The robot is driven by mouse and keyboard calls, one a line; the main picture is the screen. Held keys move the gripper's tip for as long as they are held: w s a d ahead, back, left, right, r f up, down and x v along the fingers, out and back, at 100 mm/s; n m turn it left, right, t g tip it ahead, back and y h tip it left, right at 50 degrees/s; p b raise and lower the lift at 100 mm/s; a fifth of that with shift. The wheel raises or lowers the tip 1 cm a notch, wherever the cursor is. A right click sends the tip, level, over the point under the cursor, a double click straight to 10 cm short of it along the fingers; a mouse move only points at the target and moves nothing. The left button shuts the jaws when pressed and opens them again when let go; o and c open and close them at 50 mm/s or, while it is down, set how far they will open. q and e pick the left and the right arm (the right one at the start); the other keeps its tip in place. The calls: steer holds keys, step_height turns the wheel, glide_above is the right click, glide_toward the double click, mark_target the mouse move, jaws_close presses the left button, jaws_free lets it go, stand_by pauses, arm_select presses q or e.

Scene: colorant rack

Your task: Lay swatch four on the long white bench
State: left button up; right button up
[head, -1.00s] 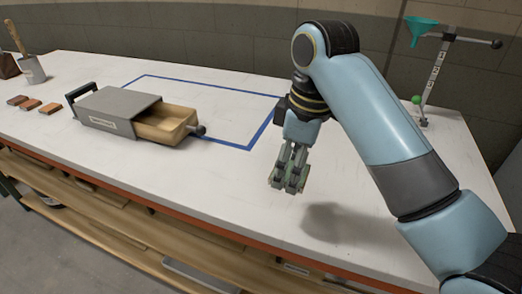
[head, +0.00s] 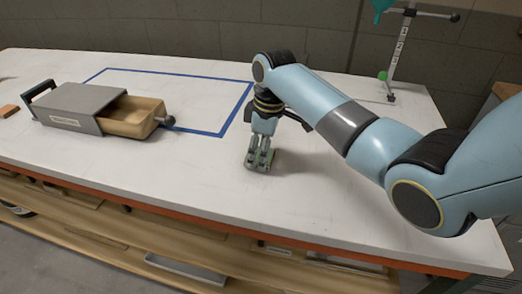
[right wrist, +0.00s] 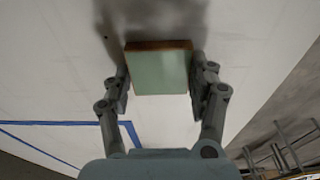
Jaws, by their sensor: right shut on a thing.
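My right gripper (head: 260,160) points down just over the long white bench (head: 340,215), right of the blue tape outline. It is shut on a pale green swatch with a brown edge, which shows between the fingers in the right wrist view (right wrist: 160,72). In the head view only a sliver of green shows beside the fingertips. The swatch is at or very near the bench top; I cannot tell whether it touches. No number is readable on it. My left gripper is not in view.
A grey case (head: 78,106) with an open tan drawer (head: 132,116) stands on the bench at left. Blue tape (head: 170,71) marks a rectangle behind it. An orange-brown swatch (head: 9,111) lies at the far left. A stand (head: 398,55) with a teal funnel stands at back right. Bench around the gripper is clear.

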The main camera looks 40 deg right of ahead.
steer(key=shift+f, duration=0.1)
steer(key=o, duration=1)
steer(key=shift+o, duration=0.2)
step_height(320, 180, up, 12)
steer(key=s+d, duration=0.1)
